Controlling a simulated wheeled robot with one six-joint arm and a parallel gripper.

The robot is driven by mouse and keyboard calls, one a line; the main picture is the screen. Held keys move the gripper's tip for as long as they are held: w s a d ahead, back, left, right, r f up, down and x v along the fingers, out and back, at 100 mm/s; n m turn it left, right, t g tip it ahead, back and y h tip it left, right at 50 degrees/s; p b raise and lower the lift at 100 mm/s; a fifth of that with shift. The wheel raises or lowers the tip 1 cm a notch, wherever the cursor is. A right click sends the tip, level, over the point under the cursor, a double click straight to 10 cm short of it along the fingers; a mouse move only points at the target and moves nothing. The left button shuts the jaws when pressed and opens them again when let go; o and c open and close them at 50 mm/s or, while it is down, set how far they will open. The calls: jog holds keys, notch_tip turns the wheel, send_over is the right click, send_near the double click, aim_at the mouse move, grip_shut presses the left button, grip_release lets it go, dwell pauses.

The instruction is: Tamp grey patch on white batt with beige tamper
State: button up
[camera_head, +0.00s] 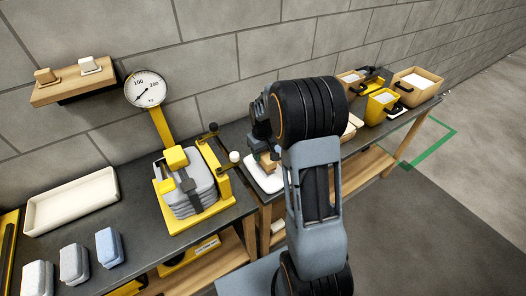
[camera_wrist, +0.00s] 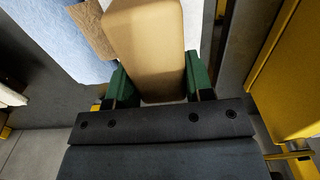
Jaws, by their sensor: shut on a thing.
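My gripper (camera_wrist: 153,82) is shut on a tan-beige block, the beige tamper (camera_wrist: 148,38), held between its green fingertips in the wrist view. In the head view, the tamper (camera_head: 268,161) shows only partly beside my arm, above a white slab that looks like the white batt (camera_head: 268,182). In the wrist view a pale blue surface (camera_wrist: 45,35) with a brownish patch (camera_wrist: 92,27) lies left of the tamper. I cannot make out a grey patch. I cannot tell whether the tamper touches anything below.
A yellow press with grey slabs (camera_head: 190,195) and a dial gauge (camera_head: 146,89) stands left of my arm. A white tray (camera_head: 72,201) and grey and blue blocks (camera_head: 108,248) are further left. Bins (camera_head: 417,86) stand right. A wall shelf (camera_head: 75,82) holds two small blocks.

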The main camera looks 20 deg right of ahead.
jog(key=shift+f, duration=0.3)
dwell(0.6)
jog(key=shift+f+b, duration=1.1)
jog(key=shift+f, duration=0.05)
dwell(0.5)
jog(key=shift+r+p, duration=2.55)
jog(key=shift+r, duration=0.9)
jog(key=shift+r, duration=0.1)
